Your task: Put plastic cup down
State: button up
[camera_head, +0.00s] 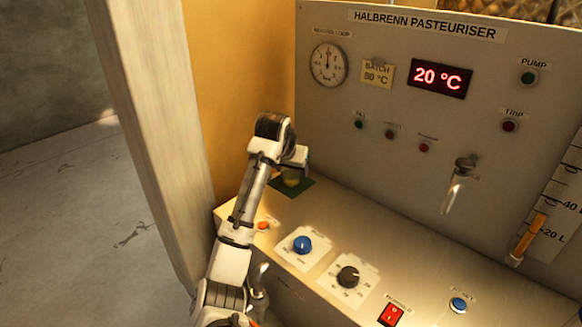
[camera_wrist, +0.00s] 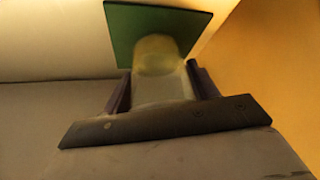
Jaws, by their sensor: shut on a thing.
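The plastic cup (camera_wrist: 157,57) is translucent with something pale yellow in it. In the head view the cup (camera_head: 291,177) is at the green square mat (camera_head: 302,189), partly hidden by my arm. My gripper (camera_wrist: 160,86) has a dark finger on each side of the cup and is shut on it. In the wrist view the green mat (camera_wrist: 120,30) lies behind the cup. I cannot tell whether the cup touches the mat or is held just above it.
The mat lies at the ledge's back left, by the yellow wall (camera_head: 240,80) and upright panel (camera_head: 400,130). In front are an orange button (camera_head: 263,226), blue knob (camera_head: 302,244), black dial (camera_head: 348,276) and red switch (camera_head: 391,314). A tap (camera_head: 458,185) juts out right.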

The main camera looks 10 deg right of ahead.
jog(key=shift+f, duration=0.15)
jog(key=o, duration=1.1)
jog(key=b+v, duration=0.1)
jog(key=v, duration=1.1)
jog(key=shift+b, duration=0.35)
